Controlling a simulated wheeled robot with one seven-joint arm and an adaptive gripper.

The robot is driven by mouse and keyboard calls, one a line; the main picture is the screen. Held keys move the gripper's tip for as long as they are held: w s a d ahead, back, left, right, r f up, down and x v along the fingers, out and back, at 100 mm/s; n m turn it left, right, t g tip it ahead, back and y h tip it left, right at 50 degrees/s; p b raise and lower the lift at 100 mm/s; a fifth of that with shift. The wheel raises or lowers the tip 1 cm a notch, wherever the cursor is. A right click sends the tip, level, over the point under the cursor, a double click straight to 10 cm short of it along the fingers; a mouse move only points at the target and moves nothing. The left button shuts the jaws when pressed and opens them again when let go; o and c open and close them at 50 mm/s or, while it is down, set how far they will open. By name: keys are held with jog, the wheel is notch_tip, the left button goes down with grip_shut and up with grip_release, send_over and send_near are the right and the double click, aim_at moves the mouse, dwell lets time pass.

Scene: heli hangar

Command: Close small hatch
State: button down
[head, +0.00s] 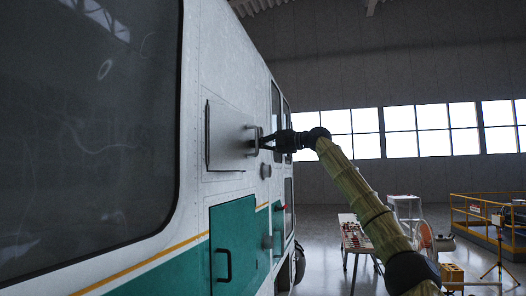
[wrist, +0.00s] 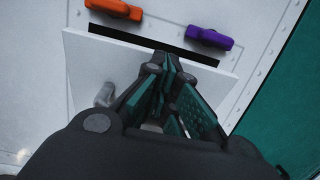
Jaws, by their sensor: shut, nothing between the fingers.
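The small hatch (head: 228,138) is a pale grey square panel on the helicopter's white side. It stands a little off the body, with a dark edge along its left side in the head view. In the wrist view the hatch (wrist: 95,62) shows a dark gap along its upper edge. A small grey handle (head: 252,132) is near its right edge. My gripper (head: 262,142) is shut and empty, with its fingertips close to the handle and panel. In the wrist view my gripper (wrist: 172,65) lies over the panel; I cannot tell whether it touches.
A larger green door (head: 235,240) with a black handle lies below the hatch. An orange piece (wrist: 113,9) and a purple piece (wrist: 210,38) sit beyond the gap. A table (head: 357,236) and yellow railing (head: 480,208) stand at the right. Open floor lies between.

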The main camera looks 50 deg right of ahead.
jog(key=shift+s+d+f+m+h, duration=0.1)
jog(key=shift+d+m+h, duration=0.1)
jog(key=shift+d, duration=0.6)
jog(key=shift+s+d+f+m+h, duration=0.1)
jog(key=shift+d+m, duration=0.1)
jog(key=shift+d, duration=0.55)
jog(key=shift+d, duration=0.1)
jog(key=shift+s+a+r, duration=0.1)
jog(key=shift+a, duration=0.2)
